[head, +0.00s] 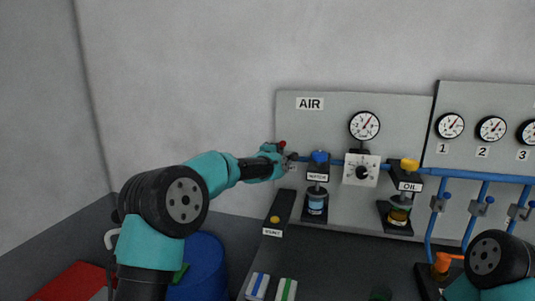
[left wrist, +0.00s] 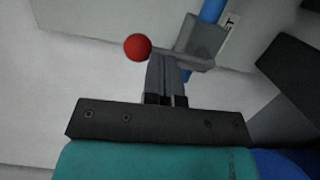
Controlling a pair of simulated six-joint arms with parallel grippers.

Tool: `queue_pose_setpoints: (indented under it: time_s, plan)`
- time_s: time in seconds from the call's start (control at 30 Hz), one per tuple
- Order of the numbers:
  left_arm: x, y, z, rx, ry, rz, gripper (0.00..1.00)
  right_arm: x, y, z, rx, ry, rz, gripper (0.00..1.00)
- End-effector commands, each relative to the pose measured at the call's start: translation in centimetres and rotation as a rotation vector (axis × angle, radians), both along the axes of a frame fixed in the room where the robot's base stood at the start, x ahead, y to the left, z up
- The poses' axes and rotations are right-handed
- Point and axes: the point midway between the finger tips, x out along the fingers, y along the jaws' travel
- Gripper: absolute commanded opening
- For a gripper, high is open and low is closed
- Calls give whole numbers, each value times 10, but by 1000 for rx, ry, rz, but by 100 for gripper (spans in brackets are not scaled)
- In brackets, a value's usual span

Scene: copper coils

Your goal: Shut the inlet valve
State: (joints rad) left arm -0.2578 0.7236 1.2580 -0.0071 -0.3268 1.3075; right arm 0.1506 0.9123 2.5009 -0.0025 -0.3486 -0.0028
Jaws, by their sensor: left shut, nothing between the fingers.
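The inlet valve sits at the left end of the blue air pipe on the AIR panel. In the left wrist view it shows as a grey valve body (left wrist: 203,42) with a lever ending in a red ball (left wrist: 138,47). The lever lies crosswise to the blue pipe there. In the head view the red ball (head: 282,144) shows just above my left gripper (head: 290,157), which hides most of the valve. My left gripper (left wrist: 165,68) is shut and empty, its fingertips close by the lever. I cannot tell whether they touch it. My right gripper is out of view.
Right of the valve are the water unit (head: 317,195), a gauge (head: 364,126), a regulator (head: 361,170) and the oil unit (head: 399,212). Below stands a dark block with a yellow button (head: 275,219). A blue barrel (head: 203,262) and a red box (head: 75,283) are lower left.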

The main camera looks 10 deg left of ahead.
Motion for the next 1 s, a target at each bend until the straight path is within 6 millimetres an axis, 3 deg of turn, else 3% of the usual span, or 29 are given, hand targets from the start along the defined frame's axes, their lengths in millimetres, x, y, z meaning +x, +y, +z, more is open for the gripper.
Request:
queue_pose_setpoints:
  time_s: [0.33, 0.57, 1.0]
  plan:
    - [-2, 0, 5, -3, -11, -3, 0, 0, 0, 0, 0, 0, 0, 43]
    - [-15, 22, 4, -1, -6, -3, 0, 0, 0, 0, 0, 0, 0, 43]
    - [-76, 48, 2, -1, -1, -5, 0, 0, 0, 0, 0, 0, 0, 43]
